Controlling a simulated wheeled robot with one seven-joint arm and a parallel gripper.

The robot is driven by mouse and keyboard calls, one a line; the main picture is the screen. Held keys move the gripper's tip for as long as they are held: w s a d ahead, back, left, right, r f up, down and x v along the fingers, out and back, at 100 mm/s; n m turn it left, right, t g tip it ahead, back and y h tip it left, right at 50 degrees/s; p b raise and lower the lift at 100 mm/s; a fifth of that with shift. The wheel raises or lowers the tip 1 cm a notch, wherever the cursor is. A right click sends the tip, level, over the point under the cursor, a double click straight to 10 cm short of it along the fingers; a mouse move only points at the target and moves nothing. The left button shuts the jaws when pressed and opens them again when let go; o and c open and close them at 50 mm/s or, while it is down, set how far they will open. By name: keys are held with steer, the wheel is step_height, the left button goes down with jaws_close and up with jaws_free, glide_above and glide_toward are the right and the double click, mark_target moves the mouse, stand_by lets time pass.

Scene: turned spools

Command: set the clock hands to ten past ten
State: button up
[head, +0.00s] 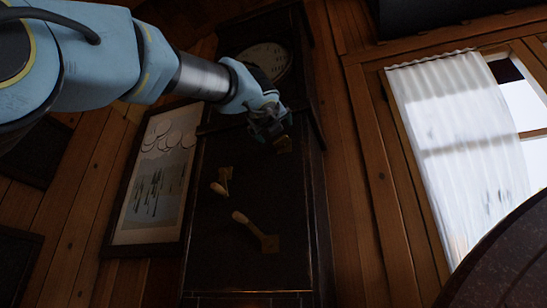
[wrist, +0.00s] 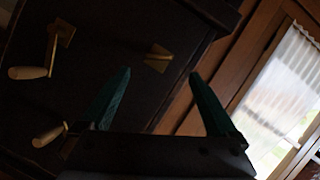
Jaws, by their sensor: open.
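A tall dark clock case (head: 245,265) stands against the plank wall. Its pale round dial (head: 267,56) is near the top, partly hidden by my arm; I cannot read the hands. Two brass cranks with pale wooden grips sit on its front: a lower one (head: 255,230) and an upper left one (head: 220,187). In the wrist view two cranks show at the left, one higher (wrist: 30,72) and one lower (wrist: 48,135). A small brass piece (wrist: 158,57) lies beyond my fingertips. My gripper (head: 272,128) is open and empty (wrist: 161,74), in front of the case's upper right part.
A framed picture (head: 158,180) hangs left of the case. A window with a white curtain (head: 455,140) is at the right. A dark rounded edge (head: 505,260) juts into the lower right. The space before the lower case looks free.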

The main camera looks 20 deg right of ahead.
mark_target(280, 139)
steer(key=p+x, duration=0.3)
steer(key=x, duration=0.5)
steer(key=shift+w+d+r+p, duration=0.15)
steer(key=shift+w+p, duration=0.2)
steer(key=shift+w+d, duration=0.2)
steer(key=shift+w, duration=0.2)
steer(key=c, duration=1.4)
steer(key=shift+n+y, duration=0.4)
steer(key=shift+n, duration=0.2)
